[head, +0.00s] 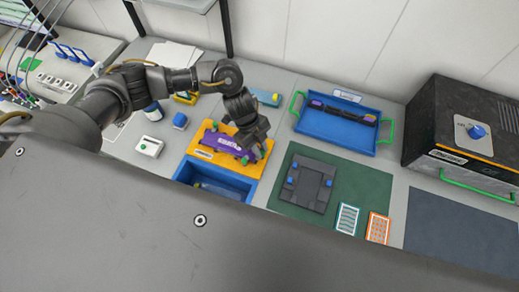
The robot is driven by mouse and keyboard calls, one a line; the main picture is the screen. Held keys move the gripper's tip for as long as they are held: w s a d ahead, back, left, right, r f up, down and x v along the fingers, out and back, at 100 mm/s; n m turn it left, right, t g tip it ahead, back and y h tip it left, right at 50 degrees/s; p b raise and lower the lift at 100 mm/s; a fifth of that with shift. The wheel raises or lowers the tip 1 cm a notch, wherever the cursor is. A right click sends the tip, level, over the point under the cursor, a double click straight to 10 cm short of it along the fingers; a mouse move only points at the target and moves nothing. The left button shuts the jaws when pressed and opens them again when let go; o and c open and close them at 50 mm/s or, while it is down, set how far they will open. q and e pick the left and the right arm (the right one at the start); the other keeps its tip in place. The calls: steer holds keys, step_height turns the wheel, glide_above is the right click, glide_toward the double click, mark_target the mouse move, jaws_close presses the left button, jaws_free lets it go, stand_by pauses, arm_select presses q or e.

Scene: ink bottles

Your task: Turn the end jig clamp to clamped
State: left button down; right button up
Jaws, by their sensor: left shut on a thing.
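A yellow jig (205,154) stands on the bench at centre left, with a purple cartridge (222,142) lying across it. My left gripper (252,148) reaches down from above at the right end of the jig. It is shut on the end jig clamp, though its fingers partly hide what they hold. My right gripper is not in view.
A blue open bin (182,176) is in front of the jig. To the right lie a green mat (278,196) with a grey fixture (311,184), and a blue tray (333,136) with green handles. A dark box (452,105) with a blue knob stands far right.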

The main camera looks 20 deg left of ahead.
arm_select(q)
steer(key=m+b, duration=0.1)
steer(key=m, duration=0.1)
steer(key=m+g+y+b, duration=0.1)
steer(key=m+b, duration=0.2)
steer(key=shift+w+d+f+m+g, duration=0.15)
steer(key=shift+w+m+g, duration=0.1)
steer(key=shift+m+g, duration=0.05)
steer(key=m+y+b, duration=0.1)
steer(key=m, duration=0.1)
steer(key=shift+d+m+g, duration=0.1)
steer(key=shift+m+g, duration=0.2)
steer(key=shift+d+m+y+b, duration=0.1)
steer(key=shift+m+y+b, duration=0.5)
steer(key=shift+m+b, duration=0.6)
steer(key=shift+m+g, duration=0.3)
steer(key=c, duration=1.3)
jaws_free()
steer(key=shift+c, duration=0.2)
